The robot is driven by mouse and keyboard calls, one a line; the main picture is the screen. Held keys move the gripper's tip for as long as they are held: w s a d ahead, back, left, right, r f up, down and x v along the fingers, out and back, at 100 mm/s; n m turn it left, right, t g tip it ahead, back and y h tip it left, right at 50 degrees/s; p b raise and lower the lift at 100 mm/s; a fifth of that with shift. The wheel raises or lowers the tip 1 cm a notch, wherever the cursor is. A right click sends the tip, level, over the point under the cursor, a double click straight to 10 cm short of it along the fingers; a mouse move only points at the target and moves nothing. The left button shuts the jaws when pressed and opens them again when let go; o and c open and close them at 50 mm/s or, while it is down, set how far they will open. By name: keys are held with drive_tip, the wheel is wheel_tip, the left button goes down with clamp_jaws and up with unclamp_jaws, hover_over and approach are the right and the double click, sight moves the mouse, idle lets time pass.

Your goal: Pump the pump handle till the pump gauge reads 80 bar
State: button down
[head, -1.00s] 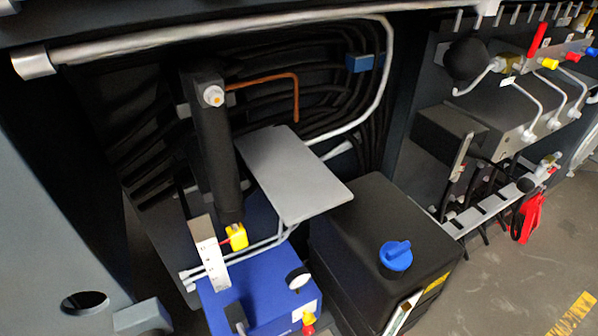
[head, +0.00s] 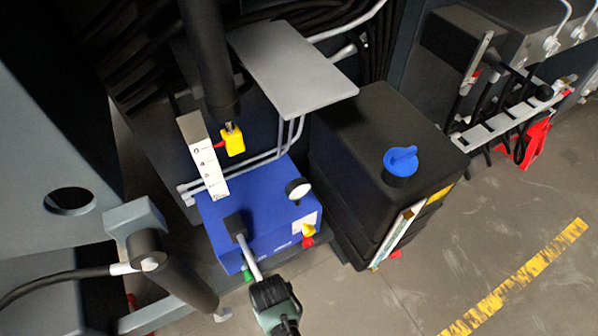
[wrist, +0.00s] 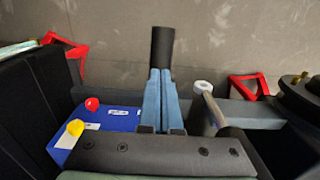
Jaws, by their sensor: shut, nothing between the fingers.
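The blue pump unit (head: 258,212) stands low in the middle of the head view, and part of it shows at the left of the wrist view (wrist: 100,117). Its round white pump gauge (head: 298,188) sits on top at the right; the reading is too small to tell. The pump handle (head: 248,258) is a light rod leaning from a black socket toward the camera. My gripper (head: 272,298) is at the handle's near end. In the wrist view its blue fingers (wrist: 162,75) are shut. A black cylinder, seemingly the handle's grip (wrist: 162,47), shows just beyond the fingertips; contact is unclear.
A black tank with a blue cap (head: 401,160) stands right of the pump. A grey plate (head: 290,62) hangs above. Yellow (head: 309,230) and red knobs are on the pump's front. A dark cylinder (head: 185,278) lies to the left. Floor is open at right.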

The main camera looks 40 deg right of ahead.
drive_tip(key=shift+w+f+b, duration=0.15)
drive_tip(key=shift+f+b, duration=0.4)
drive_tip(key=shift+f, duration=0.25)
drive_tip(key=shift+w+f+b, duration=0.1)
drive_tip(key=shift+f+b, duration=0.45)
drive_tip(key=shift+f, duration=0.25)
wheel_tip(320, 180, up, 13)
drive_tip(key=s+p, duration=0.1)
drive_tip(key=p, duration=1.2)
drive_tip(key=shift+s+a+f+p, duration=0.15)
drive_tip(key=shift+s+f+p, duration=0.05)
drive_tip(key=shift+p, duration=0.15)
drive_tip(key=shift+f, duration=0.1)
drive_tip(key=f+b, duration=0.3)
drive_tip(key=f, duration=0.1)
drive_tip(key=w+f+b, duration=0.1)
drive_tip(key=f+b, duration=0.7)
drive_tip(key=shift+w+d+f, duration=0.15)
drive_tip(key=shift+d+f, duration=0.05)
drive_tip(key=shift+f, duration=0.05)
wheel_tip(320, 180, up, 13)
drive_tip(key=s+p, duration=0.1)
drive_tip(key=p, duration=1.2)
drive_tip(key=shift+s+a+f, duration=0.2)
drive_tip(key=shift+s, duration=0.05)
drive_tip(key=shift+f, duration=0.1)
